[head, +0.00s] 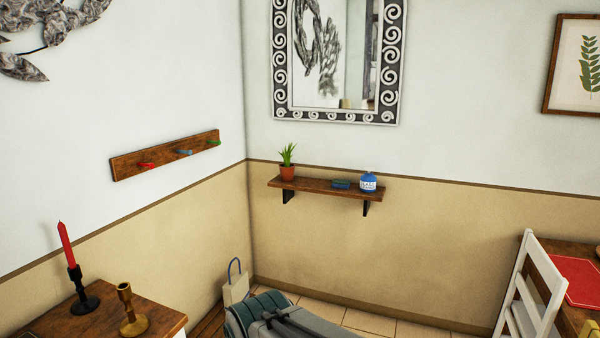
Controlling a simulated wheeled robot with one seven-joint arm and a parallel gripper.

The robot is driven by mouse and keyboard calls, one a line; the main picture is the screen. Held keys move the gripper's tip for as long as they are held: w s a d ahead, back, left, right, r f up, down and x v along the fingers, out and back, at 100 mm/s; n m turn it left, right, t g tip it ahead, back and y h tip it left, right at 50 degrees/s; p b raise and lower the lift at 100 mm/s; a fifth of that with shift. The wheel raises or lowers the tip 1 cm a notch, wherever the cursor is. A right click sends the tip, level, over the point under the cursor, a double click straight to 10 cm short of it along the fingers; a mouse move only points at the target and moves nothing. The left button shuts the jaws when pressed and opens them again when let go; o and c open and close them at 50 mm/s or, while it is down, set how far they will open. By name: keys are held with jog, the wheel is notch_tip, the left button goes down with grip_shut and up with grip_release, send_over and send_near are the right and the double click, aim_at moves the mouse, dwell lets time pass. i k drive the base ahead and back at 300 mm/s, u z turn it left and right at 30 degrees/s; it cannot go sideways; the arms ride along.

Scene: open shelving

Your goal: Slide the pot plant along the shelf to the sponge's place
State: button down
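The pot plant (287,172), a small green plant in a terracotta pot, stands upright near the left end of the wooden wall shelf (312,187). The sponge (341,184), small and dark blue, lies flat on the shelf right of its middle. Clear shelf lies between the plant and the sponge. Part of my arm shows at the bottom middle of the head view, low in front of the shelf. My gripper is not visible.
A blue and white bottle (368,182) stands close to the sponge's right. A mirror (338,112) hangs above the shelf. A peg rail (165,155) is on the left wall. A table with candlesticks (78,295) is at lower left, a white chair (530,295) at right.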

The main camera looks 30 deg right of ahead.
aim_at(287, 170)
jog(key=z, duration=1.25)
jog(key=i, duration=4)
jog(key=u, duration=1.35)
